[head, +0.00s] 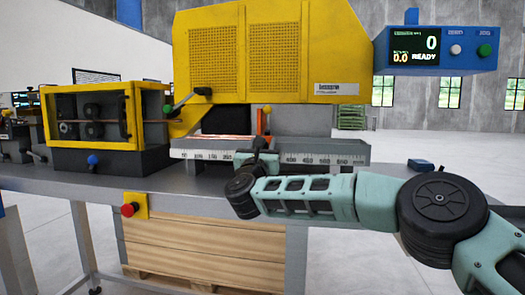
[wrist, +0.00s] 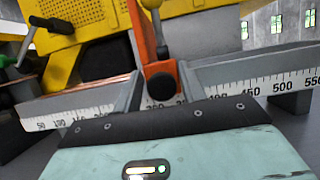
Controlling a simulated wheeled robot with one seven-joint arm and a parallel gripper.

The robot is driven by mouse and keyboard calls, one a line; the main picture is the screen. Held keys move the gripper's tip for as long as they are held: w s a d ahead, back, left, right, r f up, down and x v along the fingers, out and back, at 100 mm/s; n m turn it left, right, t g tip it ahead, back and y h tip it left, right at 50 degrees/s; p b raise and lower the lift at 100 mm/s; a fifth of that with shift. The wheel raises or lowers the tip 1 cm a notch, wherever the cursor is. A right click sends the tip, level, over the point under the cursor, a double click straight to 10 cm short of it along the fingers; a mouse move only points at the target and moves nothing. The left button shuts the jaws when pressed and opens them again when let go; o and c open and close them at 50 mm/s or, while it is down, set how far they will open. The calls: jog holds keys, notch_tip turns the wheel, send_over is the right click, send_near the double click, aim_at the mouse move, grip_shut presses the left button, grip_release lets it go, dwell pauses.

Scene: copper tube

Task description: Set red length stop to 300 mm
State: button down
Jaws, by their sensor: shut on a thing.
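The red length stop (wrist: 141,40) is an orange-red upright plate on the measuring rail, with a black round knob (wrist: 162,85) low on its front and a yellow-tipped lever (wrist: 155,25) beside it. In the head view the stop (head: 261,122) shows above my gripper (head: 262,160). My gripper (wrist: 162,98) is shut on the stop's lower part, one finger on each side of the knob. The white scale (wrist: 270,92) reads 50 to 150 at left and 450 to 550 at right. The marks by the stop are mostly hidden, so its exact reading cannot be told.
A copper tube (head: 215,137) lies along the rail left of the stop. The yellow machine guard (head: 265,50) stands behind. A blue display box (head: 435,50) shows 0 and READY. The bench (head: 385,180) right of the rail is mostly clear.

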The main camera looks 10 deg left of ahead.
jog(key=c, duration=1.1)
grip_release()
jog(key=shift+c, duration=0.2)
jog(key=shift+s, duration=0.1)
jog(key=b+v, duration=0.2)
jog(key=v, duration=1.5)
jog(key=shift+s+f, duration=0.1)
jog(key=shift+s, duration=0.05)
